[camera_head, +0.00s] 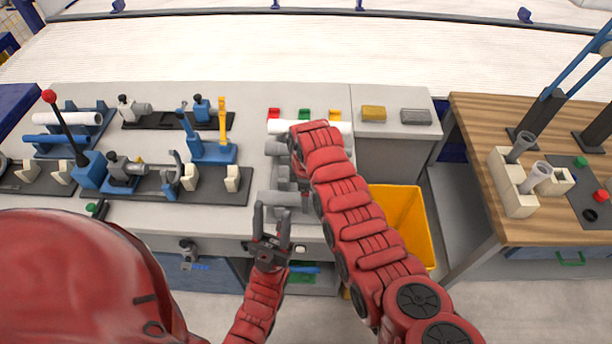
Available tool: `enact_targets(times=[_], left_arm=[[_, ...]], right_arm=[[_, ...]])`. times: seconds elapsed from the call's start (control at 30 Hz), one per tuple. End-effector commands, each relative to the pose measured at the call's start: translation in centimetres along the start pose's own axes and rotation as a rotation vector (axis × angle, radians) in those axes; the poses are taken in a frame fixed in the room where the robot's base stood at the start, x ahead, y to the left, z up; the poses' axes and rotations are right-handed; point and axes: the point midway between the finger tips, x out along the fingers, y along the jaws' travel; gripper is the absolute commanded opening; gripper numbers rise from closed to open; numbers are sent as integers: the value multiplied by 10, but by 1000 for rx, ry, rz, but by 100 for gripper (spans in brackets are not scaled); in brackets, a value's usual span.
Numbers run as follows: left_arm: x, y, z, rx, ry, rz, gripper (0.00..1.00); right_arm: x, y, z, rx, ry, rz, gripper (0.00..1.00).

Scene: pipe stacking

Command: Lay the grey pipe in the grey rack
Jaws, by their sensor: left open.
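My left gripper (270,209) is open and empty, its two dark fingers pointing up at the bench's front edge. Just beyond it are grey rack-like parts (281,199), partly covered by my right arm. A short grey cylindrical piece (276,148) lies farther back, left of my right arm's end; I cannot tell whether it is the grey pipe. Two greyish pipes (521,146) stand tilted in a cream holder on the wooden table at right. My right arm reaches over the bench centre; its gripper is mostly hidden behind the arm, and its jaws cannot be made out.
A white pipe (335,127) lies at the back by red, green and yellow blocks. Blue and black fixtures (212,150) and a red-knobbed lever (67,125) fill the bench's left. A yellow bin (408,215) stands in the gap before the wooden table (480,130).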

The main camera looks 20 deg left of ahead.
Motion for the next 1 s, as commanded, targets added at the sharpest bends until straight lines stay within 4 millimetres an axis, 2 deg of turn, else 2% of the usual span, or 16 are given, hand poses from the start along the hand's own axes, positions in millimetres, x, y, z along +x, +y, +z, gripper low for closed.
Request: enact_targets(times=[0.17,0.27,0.4,0.43,0.57,0.7,1.0], left_arm=[[-9,0,2,0,0,0,47],[-20,1,3,0,0,0,47],[-16,1,3,0,0,0,47],[-10,0,2,0,0,0,47],[6,0,-1,0,0,0,47],[5,0,-1,0,0,0,47],[0,0,0,0,0,0,47]], right_arm=[[-21,1,0,1,4,9,84],[-46,3,0,1,5,12,84],[-84,3,0,1,5,13,84],[-92,2,2,3,4,9,84],[-115,1,2,3,2,3,84],[-138,2,2,3,3,8,84],[-164,1,0,2,3,6,84]])
